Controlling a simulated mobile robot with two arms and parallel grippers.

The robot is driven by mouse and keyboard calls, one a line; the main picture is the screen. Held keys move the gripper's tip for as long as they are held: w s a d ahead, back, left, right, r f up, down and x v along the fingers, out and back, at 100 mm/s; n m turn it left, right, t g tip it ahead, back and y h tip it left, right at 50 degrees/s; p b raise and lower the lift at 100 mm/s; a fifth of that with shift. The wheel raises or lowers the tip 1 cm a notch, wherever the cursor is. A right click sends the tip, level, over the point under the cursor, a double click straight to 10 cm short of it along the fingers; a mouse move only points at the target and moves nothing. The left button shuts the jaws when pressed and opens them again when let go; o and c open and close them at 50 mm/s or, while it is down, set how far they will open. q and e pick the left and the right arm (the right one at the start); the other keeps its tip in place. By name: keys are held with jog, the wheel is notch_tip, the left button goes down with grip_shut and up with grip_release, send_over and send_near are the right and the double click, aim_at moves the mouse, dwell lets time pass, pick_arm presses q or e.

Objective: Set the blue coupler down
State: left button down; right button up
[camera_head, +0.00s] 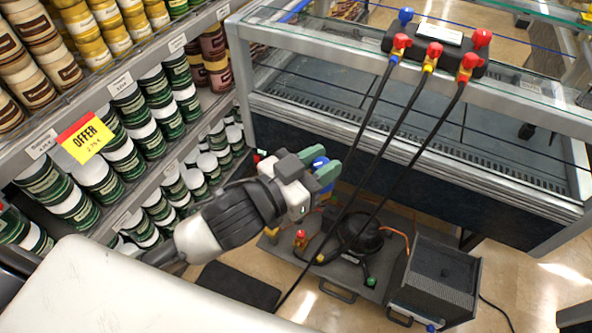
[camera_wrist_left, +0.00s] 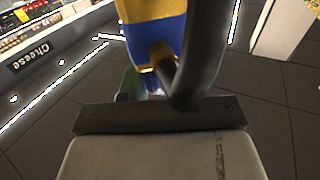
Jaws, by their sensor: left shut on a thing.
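My left gripper (camera_head: 322,168) reaches in from the left in the head view, and its green fingers are shut on the blue coupler (camera_head: 320,162). The coupler is held above the floor, in front of the glass-topped case. Only a small part of it shows between the fingers. In the left wrist view the blue coupler (camera_wrist_left: 157,40) shows at the top centre with a yellow part. A thick black hose (camera_wrist_left: 203,45) bends down close beside it. The fingers are mostly hidden there. My right gripper is not in view.
A manifold with red knobs (camera_head: 434,48) rests on the glass case (camera_head: 290,45); black hoses hang from it. Below stand a black pump (camera_head: 358,233) on a grey board (camera_head: 395,225) and a dark box (camera_head: 440,265). Shelves of cans (camera_head: 115,150) line the left. Floor is clear at right.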

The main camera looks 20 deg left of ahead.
pick_arm(q)
jog(key=w+d+f+m+g+h, duration=0.3)
jog(key=w+d+m+g+h, duration=0.1)
jog(key=d+m+g+h, duration=0.2)
jog(key=shift+w+f+g, duration=0.2)
jog(key=shift+w+g, duration=0.15)
jog(key=shift+g, duration=0.25)
